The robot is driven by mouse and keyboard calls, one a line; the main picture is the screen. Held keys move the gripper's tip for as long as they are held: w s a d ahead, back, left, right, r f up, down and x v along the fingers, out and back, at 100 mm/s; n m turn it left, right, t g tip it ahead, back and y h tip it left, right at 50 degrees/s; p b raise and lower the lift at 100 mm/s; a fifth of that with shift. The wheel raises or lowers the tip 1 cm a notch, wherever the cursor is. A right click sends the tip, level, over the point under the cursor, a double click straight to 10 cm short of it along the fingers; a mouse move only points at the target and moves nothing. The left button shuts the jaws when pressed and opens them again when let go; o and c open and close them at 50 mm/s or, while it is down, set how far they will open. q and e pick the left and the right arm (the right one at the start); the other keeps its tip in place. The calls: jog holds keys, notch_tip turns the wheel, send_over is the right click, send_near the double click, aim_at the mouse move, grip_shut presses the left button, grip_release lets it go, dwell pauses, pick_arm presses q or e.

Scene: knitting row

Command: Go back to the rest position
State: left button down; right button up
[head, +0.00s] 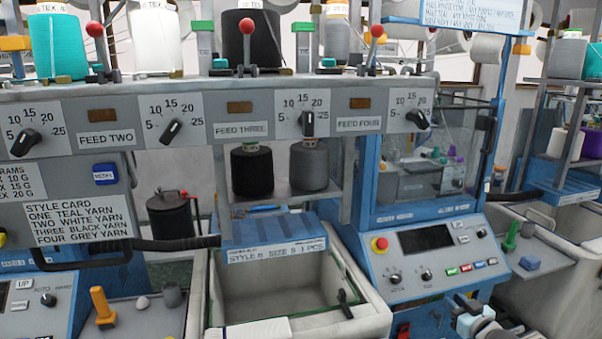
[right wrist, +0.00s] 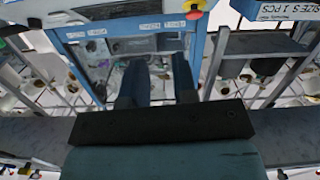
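My right gripper (head: 470,308) shows at the bottom edge of the head view, in front of the blue machine with the control panel (head: 425,250). Only part of it and of its wrist is in the picture. In the right wrist view, its two dark fingers (right wrist: 158,85) stand apart with nothing between them, so it is open and empty. My left gripper is not in either view.
A grey bin (head: 375,318) stands below the knitting machine's feed panel (head: 190,128). Black and grey yarn cones (head: 309,165) sit on a shelf above it. A side tray (head: 540,262) holds a green peg and blue block. Machines leave little free room.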

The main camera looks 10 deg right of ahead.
jog(key=s+a+f+g+y, duration=0.1)
jog(key=s+a+f, duration=0.3)
jog(key=a, duration=0.3)
jog(key=s+a+f+n+g+p, duration=0.1)
jog(key=s+a+f, duration=0.3)
jog(key=s+a, duration=0.15)
jog(key=s+a+f+g+y, duration=0.1)
jog(key=s+a+f, duration=0.3)
jog(key=a, duration=0.4)
jog(key=s+a+n+g+y+p, duration=0.1)
jog(key=s+a+g, duration=0.1)
jog(key=s+a, duration=1.3)
jog(key=shift+s+a+g, duration=0.35)
jog(key=shift+a+g, duration=0.05)
jog(key=shift+a, duration=0.65)
